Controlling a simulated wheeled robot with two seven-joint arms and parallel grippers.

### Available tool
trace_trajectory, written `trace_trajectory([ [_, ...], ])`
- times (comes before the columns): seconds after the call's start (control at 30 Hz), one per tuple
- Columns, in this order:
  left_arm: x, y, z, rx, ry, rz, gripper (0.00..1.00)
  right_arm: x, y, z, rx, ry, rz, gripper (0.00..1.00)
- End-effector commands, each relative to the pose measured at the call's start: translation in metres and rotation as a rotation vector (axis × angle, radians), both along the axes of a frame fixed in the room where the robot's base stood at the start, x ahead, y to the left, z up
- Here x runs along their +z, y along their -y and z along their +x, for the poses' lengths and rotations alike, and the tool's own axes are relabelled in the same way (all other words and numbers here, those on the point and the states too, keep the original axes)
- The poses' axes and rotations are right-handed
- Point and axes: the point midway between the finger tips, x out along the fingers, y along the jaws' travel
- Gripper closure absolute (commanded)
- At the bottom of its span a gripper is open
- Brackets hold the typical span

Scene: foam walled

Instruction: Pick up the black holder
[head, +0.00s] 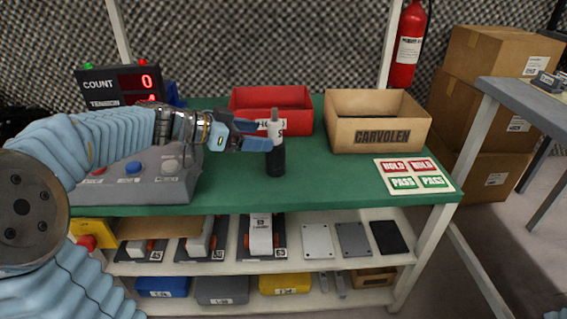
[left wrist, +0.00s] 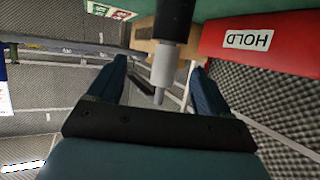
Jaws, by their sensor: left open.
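The black holder (head: 276,161) stands upright on the green table, with a light grey upper part and narrow tip above its black body. My left gripper (head: 262,138) is at the grey upper part, coming in from the left with its blue fingers. In the left wrist view the holder (left wrist: 174,20) comes down from the top edge, and its grey part lies between the two spread fingers of the gripper (left wrist: 158,85). The fingers are open, with gaps showing beside the grey part. My right gripper is in neither view.
A red bin (head: 290,97) marked HOLD stands behind the holder, and a cardboard box (head: 378,139) stands back right. A HOLD/PASS card (head: 414,176) lies at the right. A grey control box (head: 130,187) with a counter display (head: 120,85) is at the left. The front right tabletop is clear.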

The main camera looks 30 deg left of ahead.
Motion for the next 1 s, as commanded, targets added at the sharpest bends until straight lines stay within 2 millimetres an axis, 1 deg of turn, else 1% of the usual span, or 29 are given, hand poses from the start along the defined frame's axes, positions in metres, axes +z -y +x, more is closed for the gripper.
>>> trace_trajectory([
  [0.03,-0.014,0.000,0.000,0.000,0.000,0.000,0.21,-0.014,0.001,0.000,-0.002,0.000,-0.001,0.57],
  [0.1,-0.023,0.000,0.000,0.000,0.000,0.000,0.21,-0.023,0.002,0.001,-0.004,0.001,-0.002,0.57],
  [0.2,-0.035,0.000,0.000,0.000,0.000,0.000,0.21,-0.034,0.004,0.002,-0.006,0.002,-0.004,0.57],
  [0.37,-0.048,0.000,0.000,0.000,0.000,0.000,0.21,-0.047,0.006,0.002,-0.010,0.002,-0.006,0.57],
  [0.47,-0.051,0.002,0.003,-0.001,0.000,0.000,0.21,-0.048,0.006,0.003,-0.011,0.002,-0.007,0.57],
  [0.57,-0.054,0.008,0.012,-0.003,-0.001,-0.001,0.21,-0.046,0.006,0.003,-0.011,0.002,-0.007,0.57],
  [0.77,-0.060,0.019,0.037,-0.002,-0.003,-0.002,0.21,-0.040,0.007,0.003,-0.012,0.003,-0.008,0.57],
  [0.9,-0.069,0.029,0.055,-0.002,-0.003,-0.002,0.21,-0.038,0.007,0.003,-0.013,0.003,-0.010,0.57],
  [1.0,-0.072,0.033,0.062,-0.001,-0.001,-0.001,0.21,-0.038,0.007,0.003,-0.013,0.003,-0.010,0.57],
])
